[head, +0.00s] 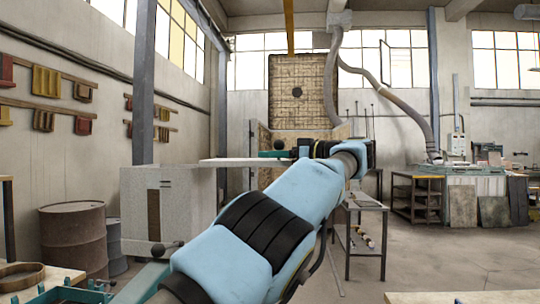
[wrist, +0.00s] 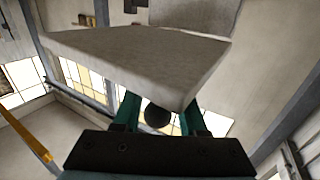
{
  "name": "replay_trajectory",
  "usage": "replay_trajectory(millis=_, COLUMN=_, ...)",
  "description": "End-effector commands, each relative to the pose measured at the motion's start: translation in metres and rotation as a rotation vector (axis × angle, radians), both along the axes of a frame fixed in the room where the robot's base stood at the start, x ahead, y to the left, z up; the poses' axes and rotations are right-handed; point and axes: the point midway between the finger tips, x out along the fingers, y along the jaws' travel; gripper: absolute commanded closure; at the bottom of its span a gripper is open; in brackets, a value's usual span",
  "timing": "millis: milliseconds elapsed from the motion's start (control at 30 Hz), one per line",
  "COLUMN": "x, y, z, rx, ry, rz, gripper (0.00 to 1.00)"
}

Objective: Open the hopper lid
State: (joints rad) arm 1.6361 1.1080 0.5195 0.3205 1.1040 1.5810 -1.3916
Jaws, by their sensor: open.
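A pale flat slab that looks like the hopper lid (head: 240,162) lies near level in the head view, seen almost edge-on. It also fills the upper middle of the wrist view (wrist: 130,55). The grey box that looks like the hopper (head: 185,205) stands to its left; how they join is unclear. My gripper (head: 272,153) is at the slab's right end. In the wrist view, my gripper (wrist: 160,108) is open, its teal fingers on either side of a dark round knob (wrist: 157,116). Whether they touch the knob cannot be told. The knob also shows small in the head view (head: 279,145).
A rusty drum (head: 73,240) stands at the lower left. A dark metal stand (head: 367,215) is right of my arm. A dark ball-ended lever (head: 157,250) shows at the front. Open floor (head: 440,260) lies to the right.

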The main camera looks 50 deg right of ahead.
Motion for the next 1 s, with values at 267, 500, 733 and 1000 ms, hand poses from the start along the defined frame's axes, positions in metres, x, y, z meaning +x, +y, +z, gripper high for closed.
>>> replay_trajectory(millis=267, x=-0.055, y=-0.007, z=0.005, rx=0.002, ry=-0.002, rz=-0.005, gripper=0.59)
replay_trajectory(millis=500, x=-0.090, y=-0.010, z=0.004, rx=0.001, ry=0.000, rz=-0.003, gripper=0.59)
replay_trajectory(millis=733, x=-0.099, y=-0.011, z=0.000, rx=0.001, ry=0.000, rz=-0.002, gripper=0.59)
replay_trajectory(millis=1000, x=-0.099, y=-0.011, z=-0.001, rx=0.001, ry=0.000, rz=-0.002, gripper=0.59)
